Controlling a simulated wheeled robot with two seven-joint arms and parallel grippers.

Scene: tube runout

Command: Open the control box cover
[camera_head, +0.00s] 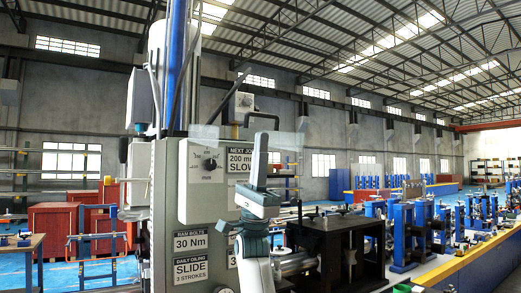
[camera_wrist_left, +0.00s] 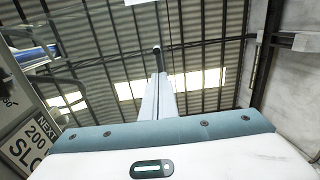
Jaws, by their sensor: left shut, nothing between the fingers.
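The grey control box (camera_head: 205,182) with a dark round dial (camera_head: 209,163) is on the machine column, left of centre in the head view. A pale see-through panel, which looks like its cover (camera_head: 282,141), stretches rightward from the box top at about the height of my gripper's tip. I cannot tell its exact angle or whether the gripper touches it. My left gripper (camera_head: 261,146) points up, right of the box and in front of the signs. In the left wrist view its fingers (camera_wrist_left: 158,72) are together and empty. My right gripper is not in view.
A "200 mm SLOW" sign (camera_head: 242,162) is behind my left gripper and also shows in the left wrist view (camera_wrist_left: 37,142). A grey pendant (camera_head: 244,102) is above. A black machine block (camera_head: 335,240) and a workbench (camera_head: 470,262) with blue fixtures are to the right.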

